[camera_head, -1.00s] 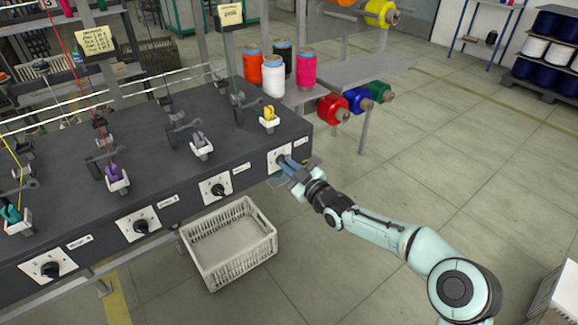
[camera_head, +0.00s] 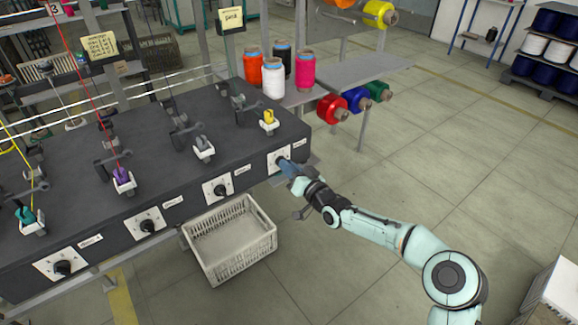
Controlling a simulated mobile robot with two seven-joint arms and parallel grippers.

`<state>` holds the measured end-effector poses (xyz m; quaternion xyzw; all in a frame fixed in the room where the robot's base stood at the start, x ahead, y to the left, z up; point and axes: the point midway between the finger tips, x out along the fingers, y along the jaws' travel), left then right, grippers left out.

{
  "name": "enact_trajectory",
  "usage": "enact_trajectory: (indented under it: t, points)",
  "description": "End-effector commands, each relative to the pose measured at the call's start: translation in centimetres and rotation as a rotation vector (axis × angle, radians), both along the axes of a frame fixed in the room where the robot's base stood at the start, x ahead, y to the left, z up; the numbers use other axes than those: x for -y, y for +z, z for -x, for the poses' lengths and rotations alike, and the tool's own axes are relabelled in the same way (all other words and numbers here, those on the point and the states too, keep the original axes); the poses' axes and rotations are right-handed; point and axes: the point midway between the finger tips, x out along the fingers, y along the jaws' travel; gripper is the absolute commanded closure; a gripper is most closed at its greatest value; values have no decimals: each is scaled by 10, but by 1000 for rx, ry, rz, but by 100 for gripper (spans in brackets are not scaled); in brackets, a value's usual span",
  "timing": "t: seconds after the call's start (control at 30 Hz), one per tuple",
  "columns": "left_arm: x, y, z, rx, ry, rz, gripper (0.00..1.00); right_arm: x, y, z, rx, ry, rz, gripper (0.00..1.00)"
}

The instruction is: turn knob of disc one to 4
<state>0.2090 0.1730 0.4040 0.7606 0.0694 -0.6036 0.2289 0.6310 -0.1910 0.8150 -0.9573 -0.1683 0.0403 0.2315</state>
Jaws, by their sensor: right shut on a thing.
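A row of black knobs on white dial plates runs along the front of the dark winding bench (camera_head: 80,158). My right gripper (camera_head: 286,165) is shut on the knob at the far right end, in front of its white dial plate (camera_head: 274,156). The gripper covers most of that knob, so its pointer and setting cannot be read. The other knobs stand free: one right of centre (camera_head: 219,190), one further left (camera_head: 147,226) and one at the far left (camera_head: 62,268). The labels beside them are too small to read. My left gripper is not in view.
A white crate (camera_head: 240,262) stands on the floor below the bench, left of my right arm. Several thread cones, one pink (camera_head: 306,69), stand behind the bench corner. Coloured spools, one red (camera_head: 332,109), stick out beyond it. The floor on the right is mostly open.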

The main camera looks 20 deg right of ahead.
Motion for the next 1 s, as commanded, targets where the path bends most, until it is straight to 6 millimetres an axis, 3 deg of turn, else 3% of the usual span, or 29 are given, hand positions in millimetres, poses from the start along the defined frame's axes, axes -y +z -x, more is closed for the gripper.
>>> enact_trajectory:
  t: [0.37, 1.0]
  points:
    - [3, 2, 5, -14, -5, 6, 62, 1, -3, 0, -127, 0, -337, 100]
    - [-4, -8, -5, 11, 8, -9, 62, 1, -5, 0, -319, 1, -867, 100]
